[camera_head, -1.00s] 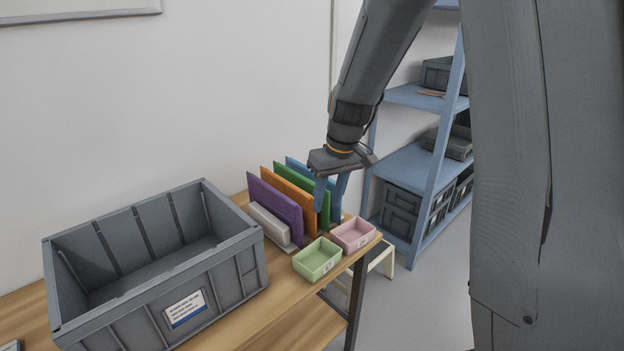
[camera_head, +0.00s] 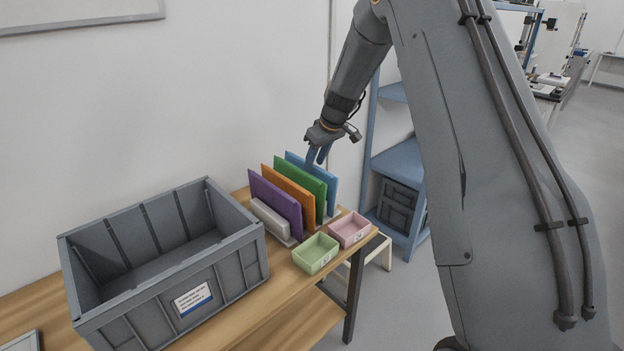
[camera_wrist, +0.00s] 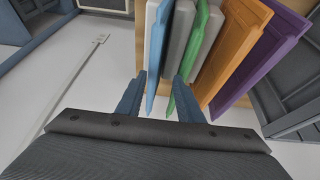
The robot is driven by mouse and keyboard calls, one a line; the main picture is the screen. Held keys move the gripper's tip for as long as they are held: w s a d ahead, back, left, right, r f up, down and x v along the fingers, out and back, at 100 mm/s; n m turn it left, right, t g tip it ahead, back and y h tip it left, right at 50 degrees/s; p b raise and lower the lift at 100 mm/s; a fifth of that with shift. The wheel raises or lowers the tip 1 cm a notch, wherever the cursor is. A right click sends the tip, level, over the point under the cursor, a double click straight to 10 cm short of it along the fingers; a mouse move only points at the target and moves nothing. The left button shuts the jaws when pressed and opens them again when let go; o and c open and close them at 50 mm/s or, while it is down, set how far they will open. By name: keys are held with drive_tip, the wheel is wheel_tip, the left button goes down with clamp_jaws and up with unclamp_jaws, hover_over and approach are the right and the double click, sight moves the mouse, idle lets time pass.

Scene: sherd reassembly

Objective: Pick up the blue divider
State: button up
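The blue divider (camera_head: 328,178) stands upright at the back end of a row, behind the green divider (camera_head: 300,180), which partly hides it. My gripper (camera_head: 318,155) is above the top edges of the blue and green dividers, fingers pointing down. In the wrist view, my gripper (camera_wrist: 161,76) is open. The blue divider (camera_wrist: 157,55) and the tip of the green divider (camera_wrist: 186,65) both appear in the gap between the fingers. I cannot tell whether the fingers touch either one. Nothing is visibly held.
The orange divider (camera_head: 289,189) and purple divider (camera_head: 275,200) stand nearer in the row. A green tray (camera_head: 316,254) and pink tray (camera_head: 350,229) sit at the table (camera_head: 270,322) edge. A large grey crate (camera_head: 165,255) is at left. A blue shelf (camera_head: 398,165) stands behind.

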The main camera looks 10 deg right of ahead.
sight(314, 170)
drive_tip(key=f, duration=0.2)
drive_tip(key=s+f, duration=0.1)
drive_tip(key=shift+s+a+g, duration=0.1)
drive_tip(key=shift+a+g, duration=0.2)
drive_tip(key=shift+a, duration=0.05)
drive_tip(key=w+f, duration=0.1)
drive_tip(key=w+f+p, duration=0.1)
drive_tip(key=w+f, duration=0.1)
drive_tip(key=f, duration=0.1)
drive_tip(key=shift+w+a+p, duration=0.25)
drive_tip(key=shift+a+p, duration=0.05)
drive_tip(key=shift+p, duration=0.1)
drive_tip(key=shift+s+r, duration=0.1)
drive_tip(key=shift+s, duration=0.3)
drive_tip(key=shift+w+f, duration=0.2)
drive_tip(key=shift+f, duration=0.05)
drive_tip(key=shift+r, duration=0.15)
drive_tip(key=shift+c, duration=0.7)
clamp_jaws()
